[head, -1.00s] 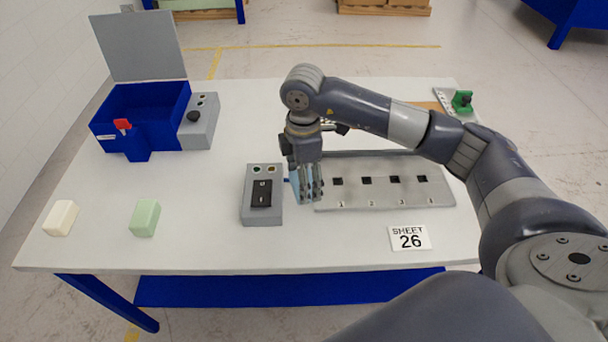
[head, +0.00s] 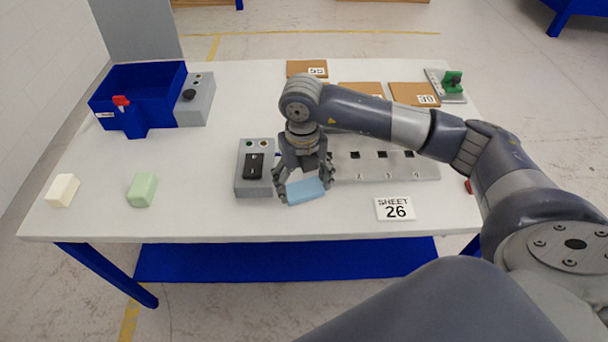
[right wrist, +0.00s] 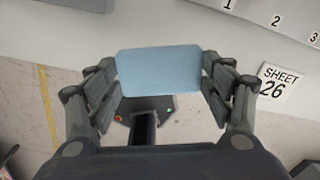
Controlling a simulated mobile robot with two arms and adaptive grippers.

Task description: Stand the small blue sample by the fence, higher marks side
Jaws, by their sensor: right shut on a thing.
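The small blue sample (head: 305,191) is a light blue block, held off to the left end of the grey numbered plate (head: 400,171). My right gripper (head: 305,188) is shut on it, with fingers at its two short ends. In the right wrist view the sample (right wrist: 160,70) lies lengthwise across between the fingers (right wrist: 160,80), its broad face showing. It appears above the table, near the switch box. The plate has a row of dark square holes with numbers along its front. I cannot make out clearly which part is the fence. My left gripper is out of view.
A grey switch box (head: 244,181) stands just left of the gripper. The "SHEET 26" card (head: 395,208) lies in front of the plate. A cream block (head: 62,190), a green block (head: 142,190) and a blue bin (head: 140,80) are left. The front middle-left table is clear.

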